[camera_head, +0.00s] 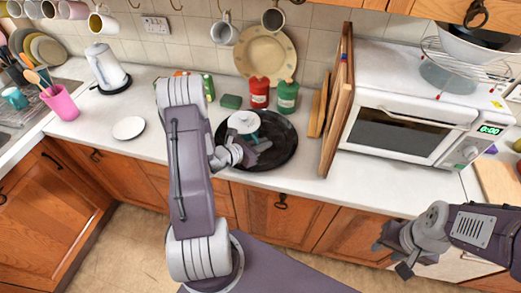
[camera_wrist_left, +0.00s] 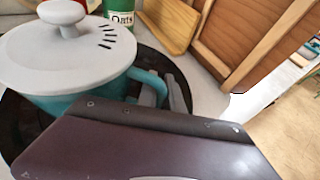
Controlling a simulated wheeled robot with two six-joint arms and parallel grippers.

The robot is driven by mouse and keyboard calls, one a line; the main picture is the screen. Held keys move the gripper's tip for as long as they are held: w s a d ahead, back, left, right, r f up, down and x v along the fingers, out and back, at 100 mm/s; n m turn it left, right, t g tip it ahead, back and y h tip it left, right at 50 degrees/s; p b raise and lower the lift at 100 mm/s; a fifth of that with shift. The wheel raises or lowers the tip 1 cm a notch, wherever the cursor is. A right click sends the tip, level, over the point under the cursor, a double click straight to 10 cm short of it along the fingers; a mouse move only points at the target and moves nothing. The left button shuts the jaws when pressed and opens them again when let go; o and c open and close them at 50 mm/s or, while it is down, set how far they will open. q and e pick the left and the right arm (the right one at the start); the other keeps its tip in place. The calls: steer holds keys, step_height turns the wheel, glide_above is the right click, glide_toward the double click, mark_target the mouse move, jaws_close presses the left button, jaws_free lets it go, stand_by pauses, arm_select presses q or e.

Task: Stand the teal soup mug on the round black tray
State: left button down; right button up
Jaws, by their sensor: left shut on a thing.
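The teal soup mug (camera_head: 244,123) has a pale grey lid with a round knob. It is over the round black tray (camera_head: 284,143), and looks upright. My left gripper (camera_head: 258,148) is at the near right side of the mug. My right gripper (camera_head: 389,259) is open and empty in front of the cabinets.
A red jar (camera_head: 259,93) and a green jar (camera_head: 287,97) stand behind the tray. Wooden boards (camera_head: 338,105) and a white microwave (camera_head: 405,115) are to its right. A white saucer (camera_head: 128,128) lies left on open counter. Another teal mug (camera_head: 15,98) stands by the sink.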

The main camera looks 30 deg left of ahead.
arm_select(q)
steer(key=shift+w+a+f, duration=0.95)
steer(key=shift+w+a, duration=0.2)
steer(key=shift+a, duration=0.05)
step_height(320, 180, down, 3)
steer(key=shift+s+d+f+p, duration=0.1)
steer(key=shift+f+p, duration=0.1)
steer(key=shift+p, duration=0.3)
steer(key=shift+f, duration=0.35)
steer(key=shift+f, duration=0.15)
steer(key=c, duration=1.5)
jaws_free()
